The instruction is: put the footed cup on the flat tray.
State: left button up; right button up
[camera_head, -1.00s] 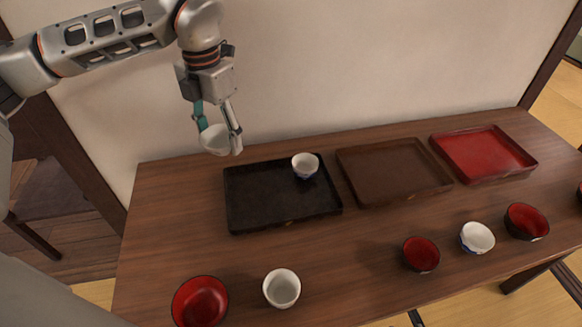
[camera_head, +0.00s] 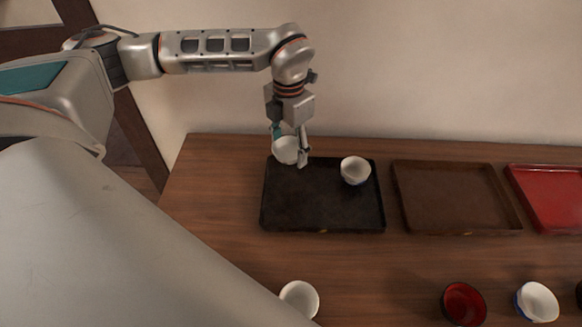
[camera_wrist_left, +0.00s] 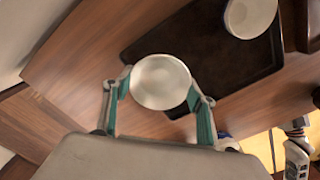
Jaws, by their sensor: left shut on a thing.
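My left gripper (camera_head: 291,157) is shut on a white cup (camera_head: 286,149), held above the back left corner of the black tray (camera_head: 315,211). In the left wrist view, the cup (camera_wrist_left: 160,82) sits between the two teal fingers of the left gripper (camera_wrist_left: 160,98). Its foot cannot be made out. A similar white cup (camera_head: 355,170) stands upright near the back right corner of the black tray, apart from the held one. The wrist view shows the black tray (camera_wrist_left: 205,42) beyond the held cup.
A brown tray (camera_head: 455,195) and a red tray (camera_head: 552,195) lie to the right. Along the front stand a white cup (camera_head: 299,299), a red bowl (camera_head: 464,304) and a white-and-blue cup (camera_head: 537,302). The middle of the black tray is bare.

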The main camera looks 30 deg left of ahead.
aim_at(289, 155)
pick_arm(q)
jog(key=shift+f+b, duration=0.35)
jog(key=shift+f, duration=3.2)
jog(key=shift+f, duration=0.15)
jog(key=o, duration=1.1)
notch_tip(289, 155, up, 12)
jog(key=shift+r+p, duration=0.15)
jog(key=shift+p, duration=0.5)
